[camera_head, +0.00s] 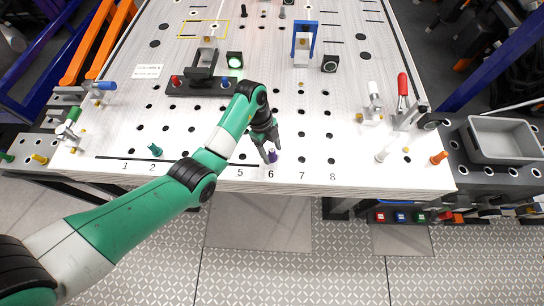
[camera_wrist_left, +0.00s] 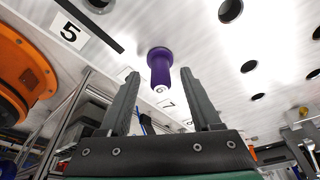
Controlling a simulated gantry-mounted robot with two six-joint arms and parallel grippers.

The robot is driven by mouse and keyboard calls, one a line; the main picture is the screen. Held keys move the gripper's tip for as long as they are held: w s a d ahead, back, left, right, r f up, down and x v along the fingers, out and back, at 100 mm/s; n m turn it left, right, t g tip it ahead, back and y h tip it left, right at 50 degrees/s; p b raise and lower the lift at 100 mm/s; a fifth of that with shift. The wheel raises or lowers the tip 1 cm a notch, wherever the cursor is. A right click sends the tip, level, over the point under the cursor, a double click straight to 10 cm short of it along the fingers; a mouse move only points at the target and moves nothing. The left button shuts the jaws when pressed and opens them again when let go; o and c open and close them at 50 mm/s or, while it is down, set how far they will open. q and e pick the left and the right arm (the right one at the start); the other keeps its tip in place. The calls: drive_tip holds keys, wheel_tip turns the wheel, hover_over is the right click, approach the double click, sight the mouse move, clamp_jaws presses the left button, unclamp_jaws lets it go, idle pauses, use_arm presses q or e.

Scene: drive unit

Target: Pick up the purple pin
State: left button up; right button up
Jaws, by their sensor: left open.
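The purple pin (camera_head: 272,155) stands in the white perforated table near its front edge, just above the number 6. In the left wrist view the purple pin (camera_wrist_left: 160,70) shows between and beyond the two fingers, with clear space on both sides. My left gripper (camera_head: 269,152) is at the pin, its arm reaching in from the lower left. Whether a finger touches the pin cannot be told from the head view. My right gripper is not in view.
A teal pin (camera_head: 155,149) stands above number 2. A dark fixture (camera_head: 200,82) with red and blue knobs stands behind my left arm. A blue-framed bracket (camera_head: 304,44) stands farther back. Clamps (camera_head: 403,100) and a grey bin (camera_head: 503,140) are at right.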

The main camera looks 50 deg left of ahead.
sight(270, 154)
use_arm(q)
drive_tip(key=shift+f, duration=0.3)
clamp_jaws()
drive_tip(key=shift+r, duration=0.1)
drive_tip(key=shift+w+r, duration=0.1)
drive_tip(key=shift+r, duration=0.4)
drive_tip(key=r+p, duration=0.2)
drive_tip(key=r, duration=0.1)
drive_tip(key=s+r+p, duration=0.1)
drive_tip(key=shift+d+r, duration=0.2)
drive_tip(key=shift+d, duration=0.05)
drive_tip(key=s+d+r+p, duration=0.5)
drive_tip(key=s+r+p, duration=0.2)
drive_tip(key=s+p, duration=0.5)
drive_tip(key=p, duration=0.3)
drive_tip(key=shift+r, duration=0.25)
